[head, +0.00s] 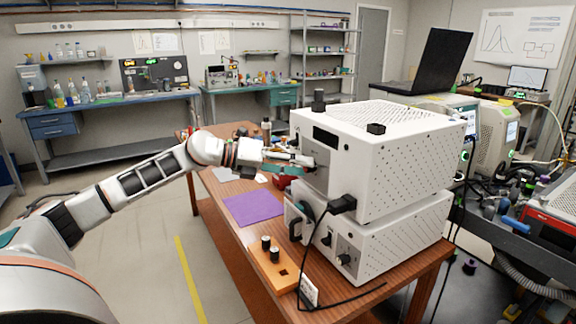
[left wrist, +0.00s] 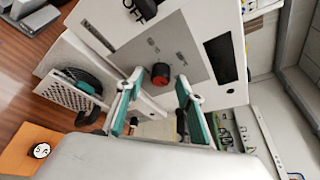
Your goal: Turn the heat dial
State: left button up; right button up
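A small red and black dial (left wrist: 160,74) sits on the grey front panel (left wrist: 150,50) of the white machine in the left wrist view. Its label is too small to read. My left gripper (left wrist: 158,86) is open, with a teal finger on each side of the dial in the picture. I cannot tell whether the fingertips touch it. In the head view my left gripper (head: 305,160) is at the front panel of the upper white box (head: 375,165), and the dial is hidden there. My right gripper is not in view.
The upper box stands on a second white box (head: 385,240) on a wooden table (head: 215,185). A purple mat (head: 254,208) lies left of them. An orange block (head: 268,267) with black pegs is near the front edge. A black plug (head: 343,204) and cable stick out nearby.

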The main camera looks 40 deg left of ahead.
pick_arm(q)
jog(key=v, duration=0.6)
jog(key=shift+s+a, duration=0.2)
dwell(0.4)
